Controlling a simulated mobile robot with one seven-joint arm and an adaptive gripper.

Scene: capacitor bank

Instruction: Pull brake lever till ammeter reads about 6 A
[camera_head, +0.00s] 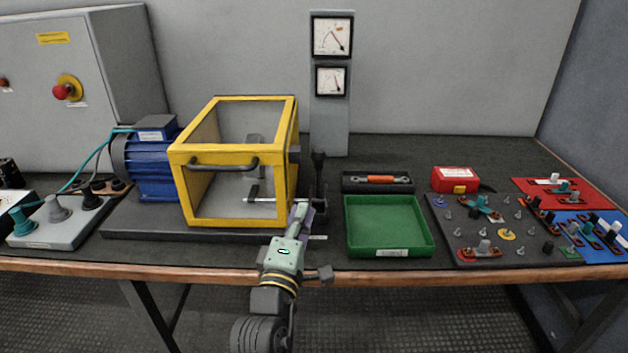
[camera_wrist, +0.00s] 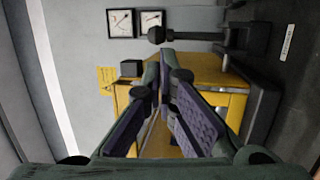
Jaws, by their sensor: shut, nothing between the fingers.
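The brake lever (camera_head: 319,178) is a black upright bar with a dark round knob, just right of the yellow guard box. In the wrist view, which is turned sideways, the lever (camera_wrist: 195,35) lies across the top with its knob on the left. My gripper (camera_head: 305,210) is in front of the lever's lower part. In the wrist view my gripper (camera_wrist: 166,70) has its purple-padded fingers together and empty, apart from the lever. Two white dial meters, an upper one (camera_head: 332,37) and a lower one (camera_head: 331,80), stand on a grey post; I cannot read their scales.
The yellow-framed guard box (camera_head: 228,99) is close left of my gripper, with a blue motor (camera_head: 153,170) beyond it. A green tray (camera_head: 390,251) lies to the right. Boards with terminals (camera_head: 478,235) fill the right side. The bench's wooden front edge (camera_head: 400,273) is under my arm.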

